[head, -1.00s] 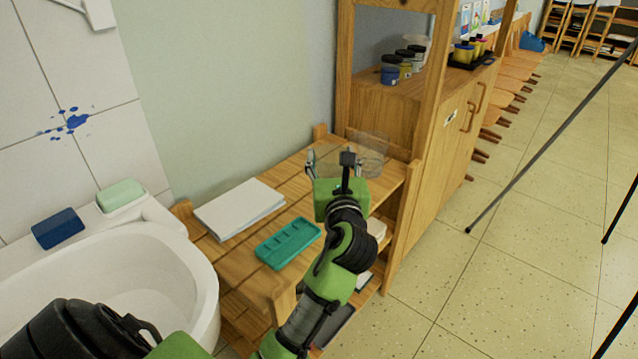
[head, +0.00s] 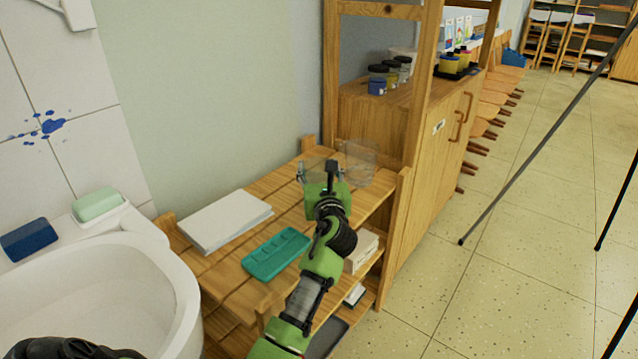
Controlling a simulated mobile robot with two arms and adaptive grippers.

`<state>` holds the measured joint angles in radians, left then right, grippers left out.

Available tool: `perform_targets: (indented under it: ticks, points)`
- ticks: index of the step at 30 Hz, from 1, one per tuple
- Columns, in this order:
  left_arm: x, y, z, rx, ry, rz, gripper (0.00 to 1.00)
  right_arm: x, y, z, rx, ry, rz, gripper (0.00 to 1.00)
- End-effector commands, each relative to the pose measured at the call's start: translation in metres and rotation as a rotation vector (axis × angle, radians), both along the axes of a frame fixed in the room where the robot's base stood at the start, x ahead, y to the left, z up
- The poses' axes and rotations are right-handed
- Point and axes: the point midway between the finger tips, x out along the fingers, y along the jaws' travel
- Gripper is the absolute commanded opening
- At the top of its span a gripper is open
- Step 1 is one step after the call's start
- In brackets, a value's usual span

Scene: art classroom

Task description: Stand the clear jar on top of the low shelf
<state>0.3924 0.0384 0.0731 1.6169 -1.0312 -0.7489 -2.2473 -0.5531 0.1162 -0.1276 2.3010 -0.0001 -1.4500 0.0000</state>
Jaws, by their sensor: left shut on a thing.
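The clear jar (head: 361,162) is see-through and faint. It is at the far right end of the top board of the low wooden shelf (head: 236,285), near the tall cabinet. My left gripper (head: 322,172) reaches over the shelf from the front and is shut on the jar. The jar looks roughly upright. I cannot tell whether its base touches the board. My right gripper is not in view.
A stack of white paper (head: 225,221) and a teal tray (head: 276,254) lie on the shelf top, left of my arm. A white sink (head: 185,290) stands at the left. The tall wooden cabinet (head: 428,185) borders the shelf at the right, with paint jars (head: 377,80) on it.

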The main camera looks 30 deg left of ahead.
Motion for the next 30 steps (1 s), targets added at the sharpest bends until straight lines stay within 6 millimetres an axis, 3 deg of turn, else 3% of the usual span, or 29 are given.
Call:
perform_targets:
  ticks: [10, 13, 26, 27, 28, 30]
  points:
    - [0.006, 0.003, -0.026, -0.001, 0.000, -0.001, 0.16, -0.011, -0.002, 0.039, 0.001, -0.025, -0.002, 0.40]
    - [0.006, 0.003, -0.038, -0.002, 0.001, -0.001, 0.16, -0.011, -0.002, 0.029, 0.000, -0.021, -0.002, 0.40]
    - [0.006, 0.003, -0.041, 0.001, 0.001, -0.001, 0.16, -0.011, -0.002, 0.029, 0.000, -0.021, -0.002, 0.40]
    - [0.005, 0.003, -0.041, 0.000, 0.001, -0.001, 0.59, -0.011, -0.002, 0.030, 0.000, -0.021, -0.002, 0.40]
    - [0.005, 0.003, -0.041, -0.001, 0.001, -0.001, 0.67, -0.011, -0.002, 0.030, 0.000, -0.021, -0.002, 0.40]
    - [0.005, 0.003, -0.041, -0.001, 0.001, -0.001, 0.68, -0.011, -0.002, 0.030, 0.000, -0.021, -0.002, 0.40]
